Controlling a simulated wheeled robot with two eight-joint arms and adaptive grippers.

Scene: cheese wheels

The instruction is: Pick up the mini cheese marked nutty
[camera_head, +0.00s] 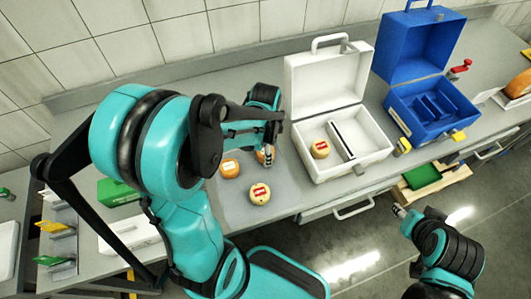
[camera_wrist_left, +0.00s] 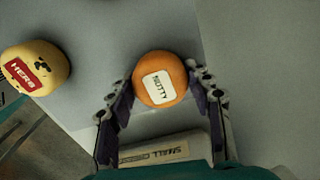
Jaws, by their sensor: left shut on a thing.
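The orange mini cheese marked NUTTY (camera_wrist_left: 160,79) sits between the two fingers of my left gripper (camera_wrist_left: 164,92), label facing the wrist camera. The fingers are shut on its sides. In the head view my left gripper (camera_head: 269,153) is low over the counter, and the orange cheese (camera_head: 261,157) at its fingertips is partly hidden. A second orange cheese (camera_head: 230,168) lies to its left. A pale cheese with a red label (camera_head: 260,193) lies in front; a yellow cheese marked HERB (camera_wrist_left: 35,69) shows in the left wrist view. My right gripper (camera_head: 399,211) is small, at lower right, its jaws unclear.
An open white case (camera_head: 345,170) stands right of my left gripper, with a red-labelled cheese (camera_head: 320,149) in its left compartment. An open blue case (camera_head: 430,115) stands further right. A label reading SMALL (camera_wrist_left: 155,155) shows low in the left wrist view.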

